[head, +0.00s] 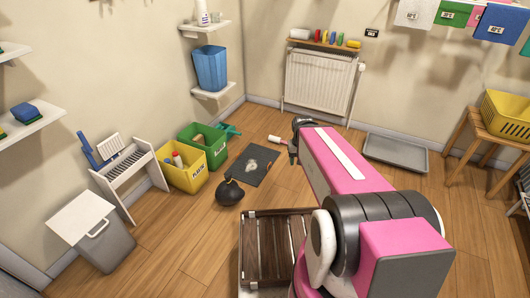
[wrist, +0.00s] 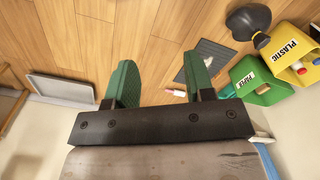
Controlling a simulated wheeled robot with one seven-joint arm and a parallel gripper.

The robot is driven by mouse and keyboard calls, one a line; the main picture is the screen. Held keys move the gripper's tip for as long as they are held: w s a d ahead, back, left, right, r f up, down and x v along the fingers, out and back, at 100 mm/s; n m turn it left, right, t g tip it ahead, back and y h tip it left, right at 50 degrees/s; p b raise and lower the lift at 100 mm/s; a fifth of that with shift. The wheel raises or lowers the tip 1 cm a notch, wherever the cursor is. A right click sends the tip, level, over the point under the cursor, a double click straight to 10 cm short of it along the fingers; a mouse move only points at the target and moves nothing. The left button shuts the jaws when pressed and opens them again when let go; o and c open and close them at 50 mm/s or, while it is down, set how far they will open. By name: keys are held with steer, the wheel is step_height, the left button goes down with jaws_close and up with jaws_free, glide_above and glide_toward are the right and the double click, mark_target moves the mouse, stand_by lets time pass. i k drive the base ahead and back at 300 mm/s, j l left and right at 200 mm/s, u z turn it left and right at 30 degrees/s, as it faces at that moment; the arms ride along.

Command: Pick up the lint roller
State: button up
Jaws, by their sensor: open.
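A small white cylinder with a reddish end, which looks like the lint roller (head: 275,139), lies on the wooden floor near the back wall. In the wrist view the lint roller (wrist: 177,92) shows small between my green fingers, closer to the right one and well beyond them. My gripper (wrist: 160,80) is open with nothing between its fingers. In the head view my pink arm reaches toward the back wall and its dark wrist is just right of the roller. The fingers are mostly hidden there.
A dark mat (head: 262,158) and a black rounded object (head: 230,193) lie left of the roller. Green (head: 215,155) and yellow (head: 190,181) bins stand further left. A grey tray (head: 395,154) lies right. A radiator (head: 318,82) hangs behind. A slatted wooden piece (head: 262,245) lies in front.

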mark_target(273, 138)
steer(key=i+l, duration=0.2)
steer(key=i, duration=0.3)
steer(key=i+l+u, duration=0.15)
steer(key=i, duration=0.35)
steer(key=i+l, duration=0.35)
steer(key=i+u, duration=0.05)
steer(key=i, duration=0.05)
